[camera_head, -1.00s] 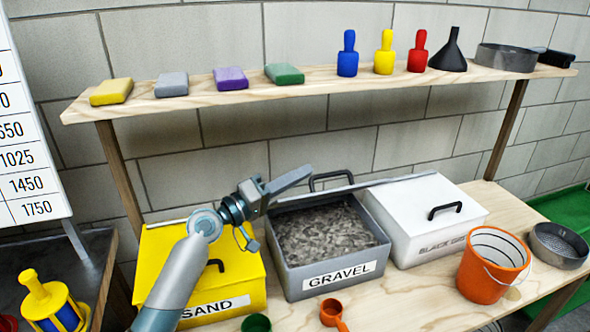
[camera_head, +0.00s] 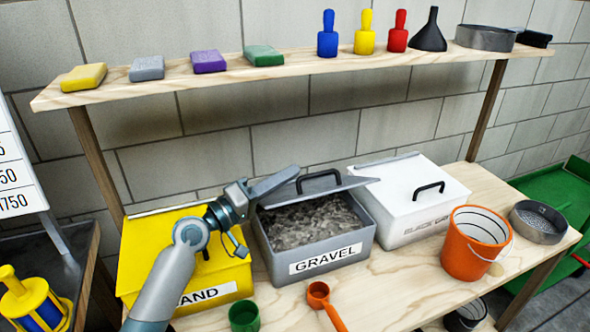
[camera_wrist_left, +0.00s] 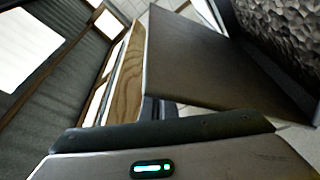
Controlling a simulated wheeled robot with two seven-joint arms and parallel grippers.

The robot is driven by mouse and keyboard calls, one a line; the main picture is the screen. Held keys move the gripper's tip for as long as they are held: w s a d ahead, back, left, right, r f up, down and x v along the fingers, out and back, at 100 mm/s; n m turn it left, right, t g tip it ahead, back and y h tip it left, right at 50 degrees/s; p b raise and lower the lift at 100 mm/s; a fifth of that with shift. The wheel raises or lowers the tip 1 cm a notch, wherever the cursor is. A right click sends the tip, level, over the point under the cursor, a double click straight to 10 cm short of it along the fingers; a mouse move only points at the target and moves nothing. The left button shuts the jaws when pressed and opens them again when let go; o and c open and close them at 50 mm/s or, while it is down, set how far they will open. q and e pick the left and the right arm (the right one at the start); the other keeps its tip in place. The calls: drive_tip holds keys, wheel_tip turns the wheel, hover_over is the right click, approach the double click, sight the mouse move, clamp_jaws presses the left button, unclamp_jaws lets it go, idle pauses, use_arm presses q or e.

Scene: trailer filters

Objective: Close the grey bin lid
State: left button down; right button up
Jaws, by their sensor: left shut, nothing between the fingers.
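The grey bin (camera_head: 312,255), labelled GRAVEL, stands on the workbench between the yellow and white bins, with dark gravel (camera_head: 310,222) showing inside. Its grey lid (camera_head: 345,186), with a black loop handle (camera_head: 320,182), is partly raised and tilted over the back of the bin. My left gripper (camera_head: 290,174) is shut and empty, its fingers by the left edge of the lid; whether they touch it I cannot tell. In the left wrist view a flat grey panel, apparently the lid (camera_wrist_left: 200,65), lies just beyond the gripper, with gravel at upper right. My right gripper is out of view.
The yellow SAND bin (camera_head: 150,250) is closed, behind my left arm. The white bin (camera_head: 415,205) is closed on the right. An orange bucket (camera_head: 465,255), orange scoop (camera_head: 318,292) and green cup (camera_head: 244,316) stand in front. A shelf (camera_head: 300,75) with tools runs above.

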use_arm(q)
drive_tip(key=shift+r, duration=0.1)
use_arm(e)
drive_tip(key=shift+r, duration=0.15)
